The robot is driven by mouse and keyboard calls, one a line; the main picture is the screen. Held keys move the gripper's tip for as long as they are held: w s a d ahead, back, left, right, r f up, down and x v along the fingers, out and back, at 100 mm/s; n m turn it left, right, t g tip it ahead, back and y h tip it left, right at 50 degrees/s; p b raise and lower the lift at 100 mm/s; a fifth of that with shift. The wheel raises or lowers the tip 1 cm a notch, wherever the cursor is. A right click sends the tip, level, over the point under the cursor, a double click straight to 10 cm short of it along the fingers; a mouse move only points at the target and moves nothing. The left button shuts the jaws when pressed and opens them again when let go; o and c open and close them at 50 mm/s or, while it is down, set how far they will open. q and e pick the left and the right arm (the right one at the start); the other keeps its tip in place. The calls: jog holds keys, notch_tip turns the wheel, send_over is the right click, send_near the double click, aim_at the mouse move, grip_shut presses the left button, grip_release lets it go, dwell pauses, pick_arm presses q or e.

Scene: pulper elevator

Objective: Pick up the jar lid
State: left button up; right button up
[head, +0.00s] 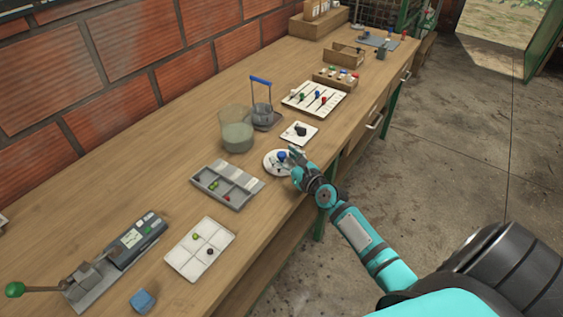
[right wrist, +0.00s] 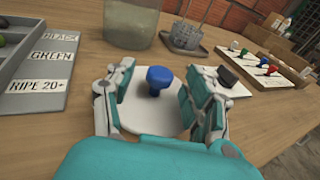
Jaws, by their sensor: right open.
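The jar lid (head: 272,164) is a pale round disc with a blue knob (head: 282,156), lying flat on the workbench near its front edge. In the right wrist view the lid (right wrist: 150,117) lies just ahead, its blue knob (right wrist: 159,78) standing upright between my fingers. My right gripper (head: 294,163) is open over the lid's right side; the right wrist view also shows its spread fingers (right wrist: 160,90), with visible gaps to the knob. My left gripper is not in view.
A glass jar (head: 237,132) and a wire-handled holder (head: 264,112) stand behind the lid. A small white tile with a dark object (head: 300,132) lies beyond it. A grey labelled tray (head: 217,196) is at left. The bench's front edge is close by.

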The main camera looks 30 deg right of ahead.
jog(key=shift+s+r, duration=0.1)
jog(key=shift+c, duration=0.4)
grip_shut()
